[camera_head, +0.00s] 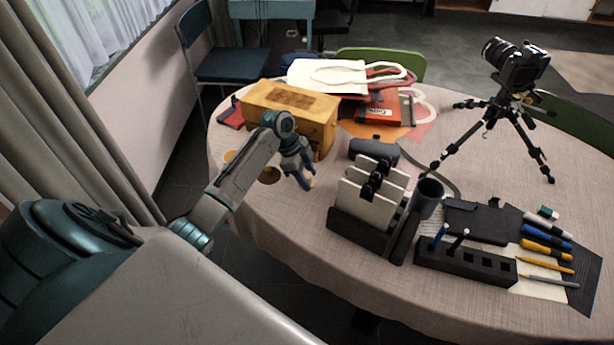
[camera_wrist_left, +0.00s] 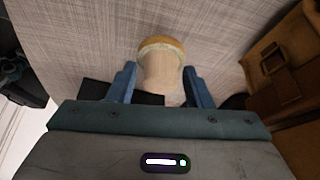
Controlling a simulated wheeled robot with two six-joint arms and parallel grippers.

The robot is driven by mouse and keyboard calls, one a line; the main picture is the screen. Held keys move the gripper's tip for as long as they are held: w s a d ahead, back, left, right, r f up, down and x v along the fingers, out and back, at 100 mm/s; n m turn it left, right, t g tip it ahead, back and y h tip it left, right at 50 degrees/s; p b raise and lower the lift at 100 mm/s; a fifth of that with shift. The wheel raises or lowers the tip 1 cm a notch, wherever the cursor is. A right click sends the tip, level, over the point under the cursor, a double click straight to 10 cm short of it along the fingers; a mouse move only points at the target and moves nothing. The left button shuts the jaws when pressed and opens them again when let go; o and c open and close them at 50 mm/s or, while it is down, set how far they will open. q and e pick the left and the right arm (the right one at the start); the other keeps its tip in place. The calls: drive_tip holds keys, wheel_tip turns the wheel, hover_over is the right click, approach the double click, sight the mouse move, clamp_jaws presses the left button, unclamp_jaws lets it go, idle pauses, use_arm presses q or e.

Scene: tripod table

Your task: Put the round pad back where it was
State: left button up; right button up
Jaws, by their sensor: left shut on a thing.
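My left gripper (camera_head: 305,180) is above the near-left part of the table, in front of the wooden box. In the head view only a small, pale part of the pad (camera_head: 311,180) shows beside the fingertips. How far the pad is above the cloth is hard to tell.
The wooden box (camera_head: 292,105) stands left of bags and papers (camera_head: 345,75). A black rack with white panels (camera_head: 372,200) and a pen holder (camera_head: 462,262) are to the right. A camera on a tripod (camera_head: 510,90) stands at the back right. Bare cloth (camera_head: 280,215) lies in front of my gripper.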

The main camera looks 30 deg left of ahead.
use_arm(q)
drive_tip(key=shift+f, duration=0.65)
use_arm(e)
drive_tip(key=shift+s+r, duration=0.1)
drive_tip(key=shift+s, duration=0.15)
use_arm(q)
drive_tip(key=shift+f, duration=0.1)
drive_tip(key=o, duration=0.9)
drive_tip(key=shift+r, duration=0.2)
drive_tip(key=shift+b+v, duration=1.15)
drive_tip(key=shift+v, duration=4.85)
use_arm(e)
drive_tip(key=shift+w+f, duration=0.25)
drive_tip(key=shift+f, duration=0.25)
drive_tip(key=shift+w+f, duration=0.25)
drive_tip(key=shift+f, duration=0.25)
